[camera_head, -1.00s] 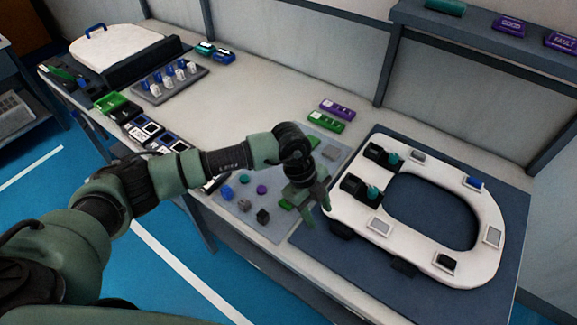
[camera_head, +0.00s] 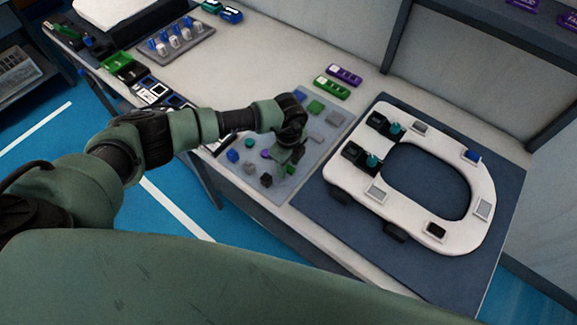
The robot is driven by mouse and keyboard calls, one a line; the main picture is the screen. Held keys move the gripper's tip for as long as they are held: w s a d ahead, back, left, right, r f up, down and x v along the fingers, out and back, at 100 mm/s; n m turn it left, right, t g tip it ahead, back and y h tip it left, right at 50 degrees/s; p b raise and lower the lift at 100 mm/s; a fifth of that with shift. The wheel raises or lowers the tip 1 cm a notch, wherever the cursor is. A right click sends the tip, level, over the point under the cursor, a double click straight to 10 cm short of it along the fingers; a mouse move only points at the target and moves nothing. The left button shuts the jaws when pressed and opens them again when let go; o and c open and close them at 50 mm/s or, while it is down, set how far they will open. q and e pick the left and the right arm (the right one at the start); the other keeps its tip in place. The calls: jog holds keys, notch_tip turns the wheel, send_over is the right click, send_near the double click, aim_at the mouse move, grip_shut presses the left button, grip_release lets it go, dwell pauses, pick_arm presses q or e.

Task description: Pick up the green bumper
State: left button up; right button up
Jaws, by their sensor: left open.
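A grey mat (camera_head: 262,186) on the bench holds small coloured parts. One flat green piece (camera_head: 315,107) lies near its far end. A second green piece (camera_head: 290,169) shows right by my left gripper, partly hidden by it; I cannot tell for sure which is the bumper. My left gripper (camera_head: 284,158) is open, pointing down over the mat's middle, close to this second piece. No object shows between its fingers. My right gripper is not in view.
Blue, purple, teal and dark pieces lie around the gripper. Green (camera_head: 331,88) and purple (camera_head: 344,75) boxes stand behind.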

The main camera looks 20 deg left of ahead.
pick_arm(q)
grip_shut()
jog(key=shift+r, duration=0.1)
